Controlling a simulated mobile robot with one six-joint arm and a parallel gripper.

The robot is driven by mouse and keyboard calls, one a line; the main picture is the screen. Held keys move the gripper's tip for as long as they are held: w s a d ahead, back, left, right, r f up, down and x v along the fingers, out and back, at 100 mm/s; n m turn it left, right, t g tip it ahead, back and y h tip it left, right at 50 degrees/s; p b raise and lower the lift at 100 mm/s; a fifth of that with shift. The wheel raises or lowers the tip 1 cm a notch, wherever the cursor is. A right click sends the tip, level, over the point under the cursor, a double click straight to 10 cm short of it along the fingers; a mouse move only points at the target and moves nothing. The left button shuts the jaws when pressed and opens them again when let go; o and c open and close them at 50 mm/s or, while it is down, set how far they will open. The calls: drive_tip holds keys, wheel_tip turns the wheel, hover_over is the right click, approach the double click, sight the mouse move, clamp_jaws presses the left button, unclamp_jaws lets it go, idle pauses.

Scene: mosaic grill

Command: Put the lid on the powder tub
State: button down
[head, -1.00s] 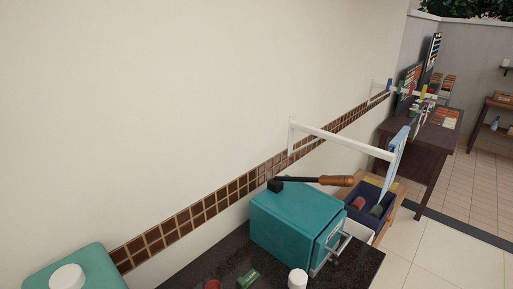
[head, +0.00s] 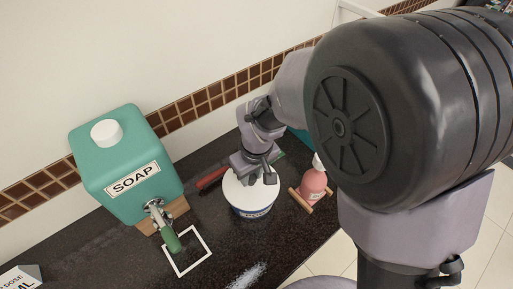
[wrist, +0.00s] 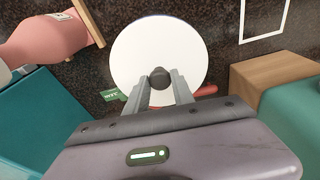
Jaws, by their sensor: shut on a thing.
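The white round lid (wrist: 150,40) fills the middle of the wrist view, with a dark knob (wrist: 158,77) on top. My gripper (wrist: 159,82) is shut on this knob, one finger on each side. In the head view my gripper (head: 262,181) points down at the lid (head: 238,190). The powder tub (head: 253,213), white with a blue label, stands on the dark counter directly under the lid. The lid covers the tub's opening from above; I cannot tell whether it is fully seated. In the wrist view the lid hides the tub.
A teal soap dispenser (head: 122,160) with a green tap handle (head: 171,240) stands left, by a white square outline (head: 205,245). A pink bottle (head: 313,184) is right of the tub. A red-handled item (head: 211,179) lies behind it. White powder (head: 247,275) marks the front counter.

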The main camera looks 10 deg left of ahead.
sight(255, 188)
drive_tip(key=shift+r, duration=0.15)
drive_tip(key=c, duration=1.1)
unclamp_jaws()
wheel_tip(255, 188, up, 12)
drive_tip(key=s+d+p, duration=0.1)
drive_tip(key=p, duration=0.3)
drive_tip(key=s+d+r+m+t, duration=0.1)
drive_tip(key=s+d+r+m, duration=0.2)
drive_tip(key=d, duration=0.3)
drive_tip(key=s+d+r+m+t, duration=0.2)
drive_tip(key=s+d+r+m, duration=0.2)
drive_tip(key=d+m, duration=0.2)
drive_tip(key=s+d+r+m+t, duration=0.1)
drive_tip(key=s+d+r+m, duration=0.3)
drive_tip(key=d, duration=0.2)
drive_tip(key=shift+s+d+r+t+y, duration=0.2)
drive_tip(key=shift+t+y, duration=0.1)
drive_tip(key=shift+y, duration=0.1)
